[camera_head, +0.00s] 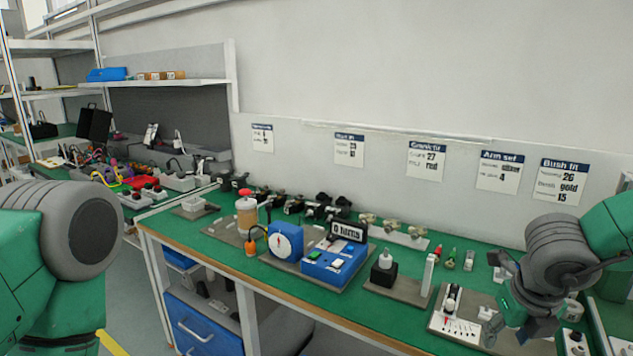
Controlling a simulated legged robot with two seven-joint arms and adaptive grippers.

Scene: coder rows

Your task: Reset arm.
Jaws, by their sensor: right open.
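My right arm comes in from the right edge, with a green link and a grey ringed joint. My right gripper (497,300) is open and hangs over the right end of the green workbench (405,325). Below and beside it lies a white panel with a lever (452,312), partly close to the fingers; I cannot tell whether they touch it. Nothing shows held between the fingers. Of my left arm only a large green and grey link shows at the left; its gripper is out of view.
A blue device with a dial (285,241), a blue box with a display (333,262), a bottle with a red cap (246,210) and a black block (384,272) stand on the bench. Posters, such as the "Arm set" sheet (499,172), hang behind. Blue drawers (205,325) sit below.

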